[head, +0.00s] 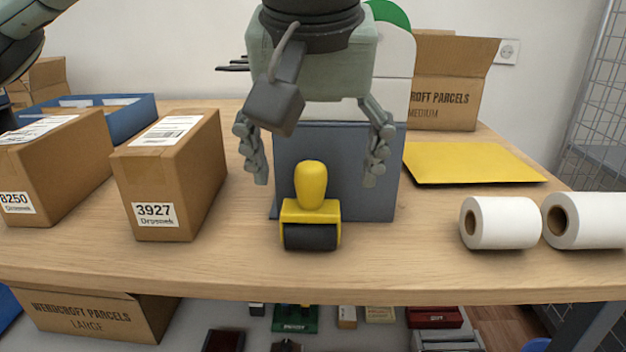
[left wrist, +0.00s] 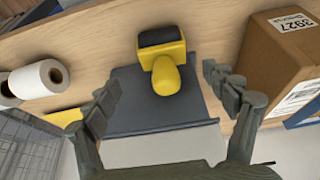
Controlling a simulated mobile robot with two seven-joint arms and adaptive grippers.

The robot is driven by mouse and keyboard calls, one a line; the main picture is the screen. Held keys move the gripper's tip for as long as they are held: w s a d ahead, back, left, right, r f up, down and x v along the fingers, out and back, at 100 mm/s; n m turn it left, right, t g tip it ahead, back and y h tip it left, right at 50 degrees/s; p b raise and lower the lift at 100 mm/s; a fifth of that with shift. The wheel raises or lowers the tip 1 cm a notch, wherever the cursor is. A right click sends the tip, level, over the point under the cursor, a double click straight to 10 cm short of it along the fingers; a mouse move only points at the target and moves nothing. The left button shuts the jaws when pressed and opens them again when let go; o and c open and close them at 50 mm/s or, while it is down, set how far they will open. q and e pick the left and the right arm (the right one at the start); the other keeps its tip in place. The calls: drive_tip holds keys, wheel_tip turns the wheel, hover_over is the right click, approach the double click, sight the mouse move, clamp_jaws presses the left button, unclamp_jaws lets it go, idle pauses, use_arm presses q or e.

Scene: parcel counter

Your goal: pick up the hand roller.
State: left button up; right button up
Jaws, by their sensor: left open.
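The hand roller (head: 312,190) has a yellow knob handle, a yellow frame and a dark roller, and stands upright on the wooden counter (head: 390,268) near its front edge. My left gripper (head: 317,182) is open, fingers pointing down on either side of the handle in the head view, with nothing held. In the left wrist view the hand roller (left wrist: 168,80) lies ahead of and between the open fingers (left wrist: 165,90), with a gap to each finger. My right gripper is not in view.
A grey-blue panel (head: 370,190) is behind the roller. Parcel box 3927 (head: 185,180) stands left. A yellow envelope (head: 470,162) and two white paper rolls (head: 505,222) lie right. Bare counter lies between the roller and the paper rolls.

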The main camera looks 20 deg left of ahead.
sight(311, 206)
use_arm(q)
drive_tip(key=shift+w+a+f, duration=0.1)
drive_tip(key=shift+w+f, duration=0.1)
drive_tip(key=shift+f, duration=0.15)
drive_tip(key=x, duration=0.6)
drive_tip(key=shift+s+a+f+b, duration=0.15)
drive_tip(key=shift+s+a+b, duration=0.05)
drive_tip(key=shift+s+b, duration=0.1)
drive_tip(key=shift+w+f, duration=0.1)
drive_tip(key=shift+f, duration=0.15)
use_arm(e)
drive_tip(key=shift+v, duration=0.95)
use_arm(q)
drive_tip(key=shift+c, duration=0.2)
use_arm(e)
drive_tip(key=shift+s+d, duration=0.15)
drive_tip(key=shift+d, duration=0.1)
use_arm(q)
drive_tip(key=c, duration=1.2)
drive_tip(key=shift+c, duration=0.4)
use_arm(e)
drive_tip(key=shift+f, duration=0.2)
use_arm(q)
drive_tip(key=shift+r, duration=0.2)
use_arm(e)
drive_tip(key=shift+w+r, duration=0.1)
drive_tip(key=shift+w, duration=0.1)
